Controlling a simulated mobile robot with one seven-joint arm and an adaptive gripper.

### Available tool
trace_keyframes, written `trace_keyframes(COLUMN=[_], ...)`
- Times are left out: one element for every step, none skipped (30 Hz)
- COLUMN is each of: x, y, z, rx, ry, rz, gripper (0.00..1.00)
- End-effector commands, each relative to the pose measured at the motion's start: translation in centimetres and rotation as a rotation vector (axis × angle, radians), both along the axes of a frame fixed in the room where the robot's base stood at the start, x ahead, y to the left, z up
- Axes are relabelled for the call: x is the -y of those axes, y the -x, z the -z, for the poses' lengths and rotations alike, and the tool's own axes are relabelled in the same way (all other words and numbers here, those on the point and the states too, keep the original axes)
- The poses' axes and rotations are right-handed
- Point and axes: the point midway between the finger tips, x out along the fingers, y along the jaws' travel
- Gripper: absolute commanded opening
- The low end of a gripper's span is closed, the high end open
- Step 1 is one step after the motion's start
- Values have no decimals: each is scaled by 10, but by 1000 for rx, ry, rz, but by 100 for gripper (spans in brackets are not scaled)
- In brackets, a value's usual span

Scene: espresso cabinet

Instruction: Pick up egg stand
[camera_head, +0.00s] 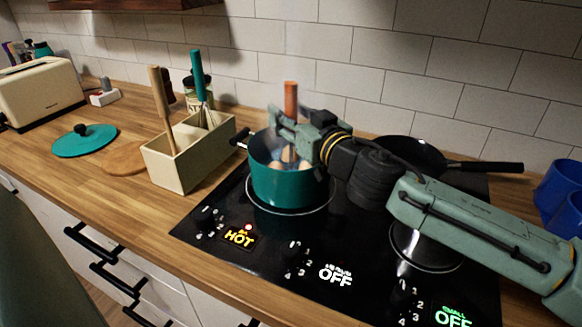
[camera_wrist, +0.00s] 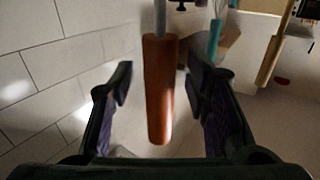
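The egg stand's orange-brown handle (camera_head: 291,100) rises upright out of a teal pot (camera_head: 285,185) on the stove. Pale eggs (camera_head: 287,157) show inside the pot, and the stand's lower part is mostly hidden by the pot and my gripper. My gripper (camera_head: 283,126) is over the pot at the handle. In the wrist view the handle (camera_wrist: 160,88) lies between the two fingers of my gripper (camera_wrist: 161,78), with gaps on both sides. My gripper is open and holds nothing.
The cooktop (camera_head: 228,222) shows HOT under the pot, and steam rises. A dark pan (camera_head: 410,153) stands behind my arm. A cream utensil box (camera_head: 185,165) is left of the pot. A teal lid (camera_head: 84,141) and a toaster (camera_head: 42,92) are farther left. Blue mugs (camera_head: 560,190) stand right.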

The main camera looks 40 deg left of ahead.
Motion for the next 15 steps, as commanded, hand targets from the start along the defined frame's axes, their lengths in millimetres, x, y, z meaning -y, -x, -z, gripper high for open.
trace_keyframes(x=[0, 0, 0, 0, 0, 0, 0, 0, 0, 0, 0, 0, 0, 0, 0], y=[0, 0, 0, 0, 0, 0, 0, 0, 0, 0, 0, 0, 0, 0, 0], z=[0, 0, 0, 0, 0, 0, 0, 0, 0, 0, 0, 0, 0, 0, 0], rx=[0, 0, 0, 0, 0, 0, 0, 0, 0, 0, 0, 0, 0, 0, 0], ry=[0, 0, 0, 0, 0, 0, 0, 0, 0, 0, 0, 0, 0, 0, 0], rz=[0, 0, 0, 0, 0, 0, 0, 0, 0, 0, 0, 0, 0, 0, 0], gripper=[38, 36, 33, 31, 29, 27, 25, 23, 20, 18, 16, 13, 11, 9, 7])
